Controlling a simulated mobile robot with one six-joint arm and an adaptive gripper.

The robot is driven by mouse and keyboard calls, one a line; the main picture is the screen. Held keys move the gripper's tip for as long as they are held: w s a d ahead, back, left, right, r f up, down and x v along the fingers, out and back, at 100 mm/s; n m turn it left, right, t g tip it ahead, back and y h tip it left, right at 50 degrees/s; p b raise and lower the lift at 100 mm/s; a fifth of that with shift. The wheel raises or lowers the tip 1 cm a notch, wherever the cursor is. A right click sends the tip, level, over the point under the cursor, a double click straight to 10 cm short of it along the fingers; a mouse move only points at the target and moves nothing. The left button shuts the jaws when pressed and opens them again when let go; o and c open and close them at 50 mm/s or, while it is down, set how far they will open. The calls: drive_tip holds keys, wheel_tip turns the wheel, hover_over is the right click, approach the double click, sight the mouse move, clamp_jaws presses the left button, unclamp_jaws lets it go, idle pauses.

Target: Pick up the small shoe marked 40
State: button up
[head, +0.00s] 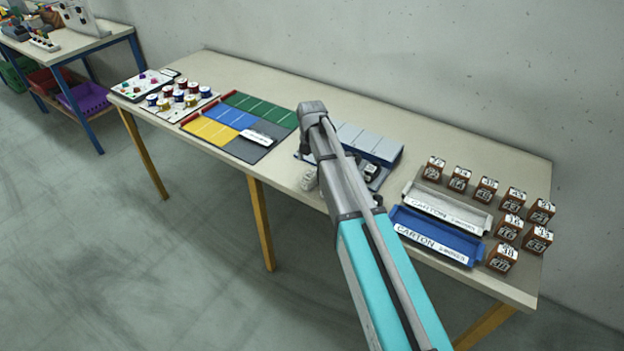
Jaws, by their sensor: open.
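No shoe marked 40 can be made out. A small dark item with a pale patch (371,172) shows just right of my arm, by the grey and blue sectioned holder (384,148); it is too small to identify. A small pale object (309,179) shows at the table's front edge, left of my arm, partly covered; I cannot tell what it is. My grey and turquoise arm reaches over the middle of the table and hides part of the holder. My gripper's fingers cannot be made out behind the arm.
Brown numbered blocks (502,257) stand at the right end around a white carton tray (446,208) and a blue carton tray (436,236). Left are a coloured mat (215,130) with a white label and a board of spools (178,97). A wall closes the back.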

sight(313, 171)
drive_tip(key=shift+d+f+b, duration=0.2)
drive_tip(key=shift+f+b, duration=2.35)
drive_tip(key=shift+f, duration=0.05)
drive_tip(key=shift+c, duration=0.3)
drive_tip(key=c, duration=1.2)
drive_tip(key=shift+r, duration=0.25)
drive_tip(key=shift+r+p, duration=0.75)
drive_tip(key=shift+p, duration=0.25)
drive_tip(key=s+r+p, duration=0.3)
drive_tip(key=s, duration=0.1)
drive_tip(key=s+d+r+p, duration=0.1)
drive_tip(key=s+r+p, duration=0.3)
drive_tip(key=s, duration=0.1)
drive_tip(key=s+d+r+p, duration=0.1)
drive_tip(key=s+r+p, duration=0.3)
drive_tip(key=shift+s+d, duration=0.2)
drive_tip(key=shift+s, duration=0.2)
